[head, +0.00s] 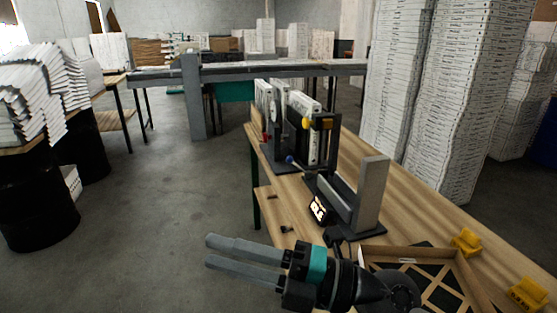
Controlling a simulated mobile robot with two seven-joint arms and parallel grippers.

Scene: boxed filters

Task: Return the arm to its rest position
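My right gripper (208,251) is at the bottom centre of the head view. Its two long grey fingers point left, and a teal band shows behind them. A narrow gap shows between the fingers, with nothing held in it. The gripper is in front of the near left side of the wooden workbench (410,222); its exact height over the floor is hard to tell. My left gripper is not in view.
Dark fixtures with a grey upright plate (370,195) stand on the bench. A wooden-framed filter (375,257) lies near my wrist, beside yellow blocks (467,241). Tall stacks of white boxes (460,100) rise at right. Open floor (180,200) lies left.

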